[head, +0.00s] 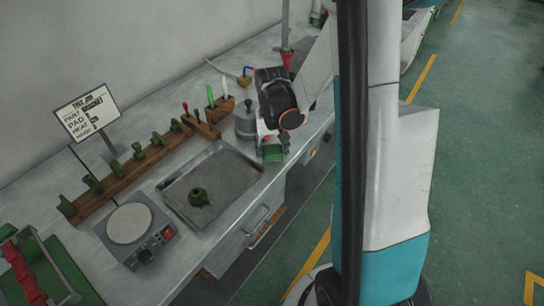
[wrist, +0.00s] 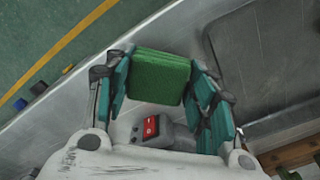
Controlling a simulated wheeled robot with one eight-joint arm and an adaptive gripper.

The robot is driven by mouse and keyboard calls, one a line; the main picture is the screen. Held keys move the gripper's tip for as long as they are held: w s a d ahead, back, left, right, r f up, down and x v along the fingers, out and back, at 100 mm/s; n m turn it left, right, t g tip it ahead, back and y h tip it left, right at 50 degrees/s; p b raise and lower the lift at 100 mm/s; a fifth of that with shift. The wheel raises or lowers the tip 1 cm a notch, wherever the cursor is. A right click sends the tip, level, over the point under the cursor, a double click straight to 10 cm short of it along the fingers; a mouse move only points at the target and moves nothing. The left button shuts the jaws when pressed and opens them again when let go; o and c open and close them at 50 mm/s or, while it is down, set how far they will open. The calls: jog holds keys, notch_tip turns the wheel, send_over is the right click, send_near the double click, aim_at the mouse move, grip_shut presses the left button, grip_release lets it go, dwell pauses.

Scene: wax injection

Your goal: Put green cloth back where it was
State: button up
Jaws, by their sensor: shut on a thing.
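The green cloth (wrist: 158,77) is a folded, thick square pad held between the two teal fingers of my gripper (wrist: 161,84). In the head view, the cloth (head: 273,153) shows below my dark wrist, near the front edge of the bench, to the right of the metal tray. My gripper (head: 268,140) is partly hidden there by the wrist. The wrist view shows the cloth above the bench's metal top, but I cannot tell whether it touches it.
A shallow metal tray (head: 171,191) holds a green ring-shaped piece (head: 199,196). A hot plate (head: 130,223) stands left of it. Wooden racks (head: 112,181) with green pieces line the back, beside a sign (head: 87,112). A grey box with a red switch (wrist: 151,126) sits close to my fingers.

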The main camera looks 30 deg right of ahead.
aim_at(272, 150)
jog(key=shift+f, duration=1.15)
jog(key=shift+f+b, duration=0.15)
jog(key=shift+b, duration=0.25)
jog(key=o, duration=1)
jog(key=shift+o, duration=0.2)
notch_tip(272, 150, up, 12)
jog(key=p, duration=0.4)
jog(key=shift+r, duration=0.2)
